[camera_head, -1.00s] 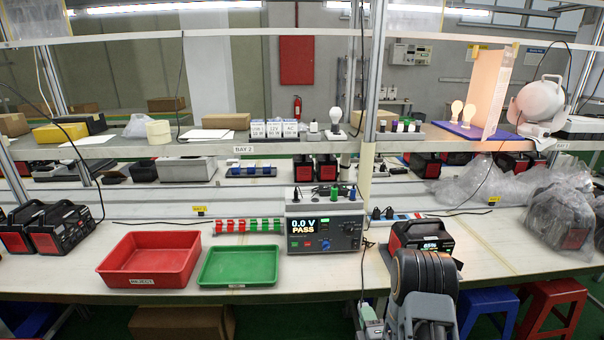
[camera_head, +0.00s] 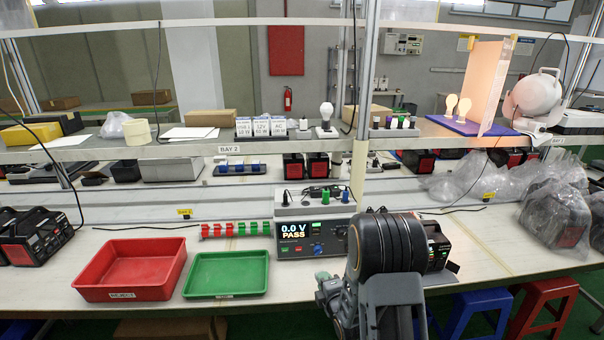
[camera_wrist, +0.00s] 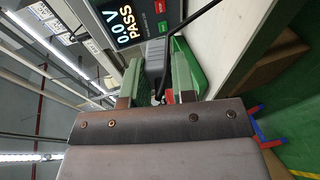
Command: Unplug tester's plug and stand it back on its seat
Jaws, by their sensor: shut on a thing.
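The tester (camera_head: 290,262) stands at the back of the bench with "0.0 V PASS" on its display; the display also shows at the top of the wrist view (camera_wrist: 122,22). My gripper (camera_head: 322,278) is in front of the tester's lower front. In the wrist view my gripper (camera_wrist: 157,72) has its two green fingers shut on a grey plug (camera_wrist: 156,52). A black cable runs from near the plug to the upper right. The plug's tip and its seat cannot be made out. My arm hides the tester's right side and the bench just beside it.
A red tray (camera_head: 80,283) and a green tray (camera_head: 189,285) lie left of my gripper. A row of red and green blocks (camera_head: 236,230) stands behind them. A power station (camera_head: 438,245) sits right of the tester, partly behind my arm.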

